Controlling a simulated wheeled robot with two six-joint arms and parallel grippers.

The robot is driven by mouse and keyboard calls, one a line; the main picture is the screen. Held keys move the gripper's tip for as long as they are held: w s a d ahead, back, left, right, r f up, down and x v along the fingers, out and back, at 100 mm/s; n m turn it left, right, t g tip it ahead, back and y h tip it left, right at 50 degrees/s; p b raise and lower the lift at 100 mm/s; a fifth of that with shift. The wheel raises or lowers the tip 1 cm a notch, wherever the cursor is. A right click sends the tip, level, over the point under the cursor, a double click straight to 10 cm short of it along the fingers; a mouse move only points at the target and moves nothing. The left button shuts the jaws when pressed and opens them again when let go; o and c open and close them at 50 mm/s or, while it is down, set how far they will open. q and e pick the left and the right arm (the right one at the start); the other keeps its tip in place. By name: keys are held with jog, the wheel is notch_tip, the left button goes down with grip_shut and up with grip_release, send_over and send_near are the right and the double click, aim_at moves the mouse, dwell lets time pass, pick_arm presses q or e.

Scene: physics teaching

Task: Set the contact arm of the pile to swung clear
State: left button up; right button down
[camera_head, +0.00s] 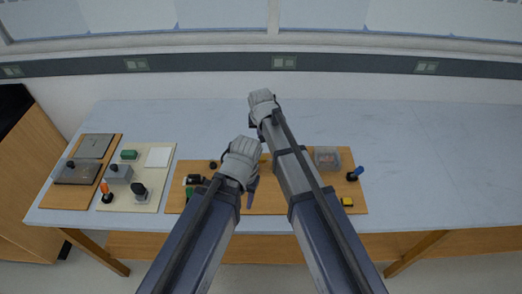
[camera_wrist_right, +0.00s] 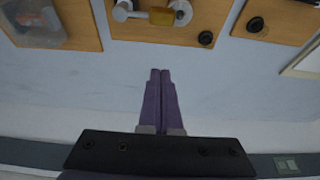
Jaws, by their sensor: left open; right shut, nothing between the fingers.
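I cannot pick out the pile or its contact arm for certain; my arms hide the middle of the centre wooden board (camera_head: 275,201). In the right wrist view, a yellow block between pale round ends (camera_wrist_right: 160,15) sits at that board's back edge. A blue-handled lever (camera_head: 357,171) with a black base stands at the board's right. My left gripper (camera_head: 252,192) is over the middle of the board, open, its fingers partly hidden by its wrist. My right gripper (camera_wrist_right: 160,73) is shut and empty, beyond the board's back edge over bare table.
A clear box (camera_head: 327,158) and a yellow-topped block (camera_head: 347,201) are on the board's right. A black knob (camera_head: 213,165) and a black-and-white part (camera_head: 194,180) are on its left. Other boards with an orange-handled lever (camera_head: 106,192) lie further left. The table's right side is clear.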

pick_arm(q)
jog(key=shift+f, duration=0.1)
pick_arm(e)
jog(key=shift+w+f, duration=0.1)
pick_arm(q)
notch_tip(320, 180, down, 9)
jog(key=b, duration=0.9)
jog(key=shift+f, duration=0.2)
pick_arm(e)
jog(key=x, duration=1)
pick_arm(q)
jog(key=shift+f+b, duration=0.1)
jog(key=shift+b, duration=0.3)
pick_arm(e)
jog(key=shift+s, duration=0.45)
pick_arm(q)
jog(key=shift+r, duration=0.2)
pick_arm(e)
jog(key=s, duration=0.3)
jog(key=shift+s, duration=0.2)
jog(key=shift+w, duration=0.1)
